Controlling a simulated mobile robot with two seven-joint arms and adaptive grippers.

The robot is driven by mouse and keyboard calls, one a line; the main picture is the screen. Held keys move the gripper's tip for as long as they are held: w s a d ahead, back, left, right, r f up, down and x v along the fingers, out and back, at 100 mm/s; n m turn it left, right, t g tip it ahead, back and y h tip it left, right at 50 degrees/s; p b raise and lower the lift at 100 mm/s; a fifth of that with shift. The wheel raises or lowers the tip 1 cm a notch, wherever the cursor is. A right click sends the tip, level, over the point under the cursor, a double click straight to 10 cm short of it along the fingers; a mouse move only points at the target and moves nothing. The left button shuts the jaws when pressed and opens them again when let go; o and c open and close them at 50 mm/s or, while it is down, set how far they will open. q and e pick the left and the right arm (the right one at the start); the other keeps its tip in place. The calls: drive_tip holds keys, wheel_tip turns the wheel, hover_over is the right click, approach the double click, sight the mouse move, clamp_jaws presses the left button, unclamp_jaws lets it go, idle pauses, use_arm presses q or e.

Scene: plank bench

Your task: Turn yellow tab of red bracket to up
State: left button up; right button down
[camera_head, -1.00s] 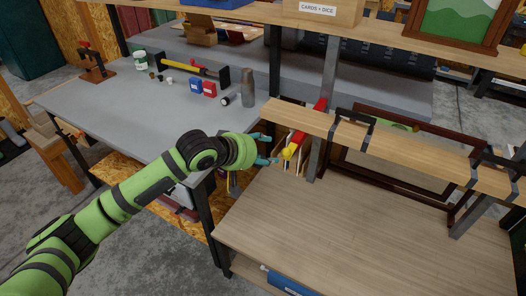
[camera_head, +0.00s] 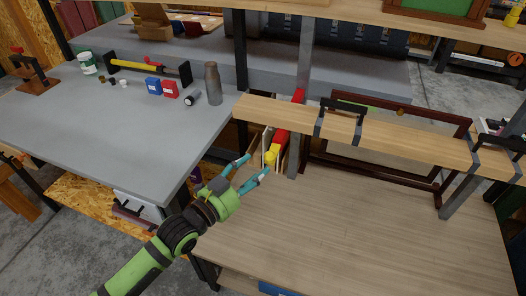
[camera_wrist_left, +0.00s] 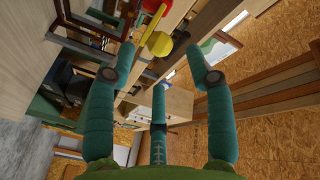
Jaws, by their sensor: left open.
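The red bracket (camera_head: 284,130) is mounted at the shelf post by the raised plank. Its yellow tab (camera_head: 271,153) extends from its near lower end toward my left gripper, with a rounded yellow end. In the left wrist view the yellow tab (camera_wrist_left: 158,43) shows near the top between the fingers, with a bit of the red bracket (camera_wrist_left: 152,6) above it. My left gripper (camera_head: 255,167) is open and empty, its fingertips just short of the tab. I see no contact. The far side of the bracket is hidden. My right gripper is not in view.
The raised plank (camera_head: 405,134) with dark clamps runs right of the bracket. A grey post (camera_head: 303,75) stands beside it. The grey bench (camera_head: 120,120) at left holds a bottle (camera_head: 213,84) and small boxes. The wooden bench top (camera_head: 350,220) in front is clear.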

sight(266, 160)
use_arm(q)
drive_tip(key=shift+w+d+r+m, duration=0.1)
drive_tip(key=shift+w+d+m, duration=0.2)
drive_tip(key=shift+w, duration=0.1)
drive_tip(key=p+x, duration=0.1)
drive_tip(key=x, duration=0.3)
drive_tip(key=shift+w+d, duration=0.25)
drive_tip(key=shift+d, duration=0.1)
drive_tip(key=shift+w+d, duration=0.2)
drive_tip(key=shift+w, duration=0.25)
drive_tip(key=shift+d, duration=0.1)
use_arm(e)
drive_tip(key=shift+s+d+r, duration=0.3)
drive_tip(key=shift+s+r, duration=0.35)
use_arm(q)
clamp_jaws()
